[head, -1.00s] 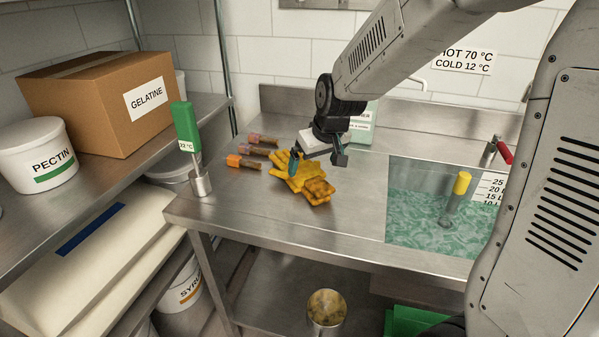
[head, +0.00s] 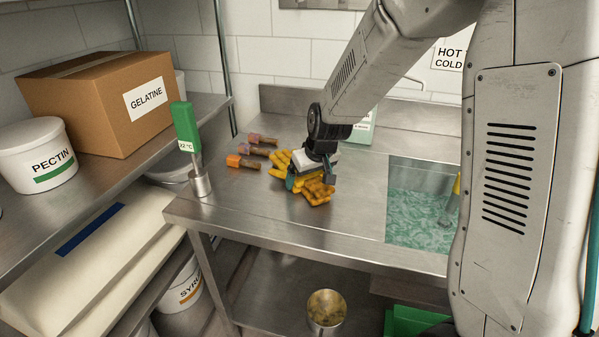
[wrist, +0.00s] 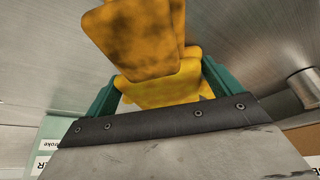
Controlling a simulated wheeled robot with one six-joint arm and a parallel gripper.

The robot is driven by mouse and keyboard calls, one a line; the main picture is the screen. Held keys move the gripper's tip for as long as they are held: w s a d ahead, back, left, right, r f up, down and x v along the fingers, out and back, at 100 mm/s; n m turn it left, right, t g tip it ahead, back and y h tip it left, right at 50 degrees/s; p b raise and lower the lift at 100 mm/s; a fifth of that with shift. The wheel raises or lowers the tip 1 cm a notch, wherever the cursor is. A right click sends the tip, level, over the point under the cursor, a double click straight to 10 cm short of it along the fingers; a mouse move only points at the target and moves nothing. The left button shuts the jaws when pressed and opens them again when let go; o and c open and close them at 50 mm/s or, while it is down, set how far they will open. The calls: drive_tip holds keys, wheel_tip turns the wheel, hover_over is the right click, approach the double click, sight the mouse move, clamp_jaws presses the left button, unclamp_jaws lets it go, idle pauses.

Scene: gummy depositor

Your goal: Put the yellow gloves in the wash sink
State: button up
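The yellow gloves (head: 318,191), stained brown, lie in a pile on the steel counter, left of the sink; they also show in the wrist view (wrist: 135,42). My gripper (head: 309,182) is over the pile, pointing down, and hides its middle. In the wrist view its teal fingers (wrist: 160,80) stand wide apart, one on each side of a yellow part of the gloves. A small gap shows beside the right finger, so the gripper looks open. The wash sink (head: 424,172) holds greenish water, its right part hidden behind my arm.
Several dark-handled tools with orange and purple ends (head: 243,162) lie left of the gloves. A green thermometer (head: 186,128) stands in a metal cup (head: 200,183) at the counter's left. Bare counter (head: 360,195) lies between gloves and sink. A yellow-topped object (head: 456,186) stands in the water.

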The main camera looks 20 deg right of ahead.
drive_tip(key=shift+r, duration=0.1)
drive_tip(key=shift+c, duration=0.4)
drive_tip(key=shift+r, duration=0.55)
drive_tip(key=shift+s+a+r, duration=0.15)
drive_tip(key=shift+s+r, duration=0.15)
drive_tip(key=shift+r, duration=0.3)
drive_tip(key=shift+s+a+r, duration=0.1)
drive_tip(key=shift+s+r, duration=0.2)
drive_tip(key=shift+r, duration=0.3)
drive_tip(key=s+a, duration=0.1)
drive_tip(key=s, duration=0.3)
drive_tip(key=s+a+r, duration=0.1)
drive_tip(key=s+a, duration=0.1)
drive_tip(key=s, duration=0.2)
drive_tip(key=s+a, duration=0.1)
drive_tip(key=s, duration=0.4)
drive_tip(key=shift+s+a+r, duration=0.1)
drive_tip(key=shift+a+r, duration=0.05)
drive_tip(key=shift+a, duration=0.2)
drive_tip(key=shift+s+a, duration=0.1)
drive_tip(key=shift+s, duration=0.25)
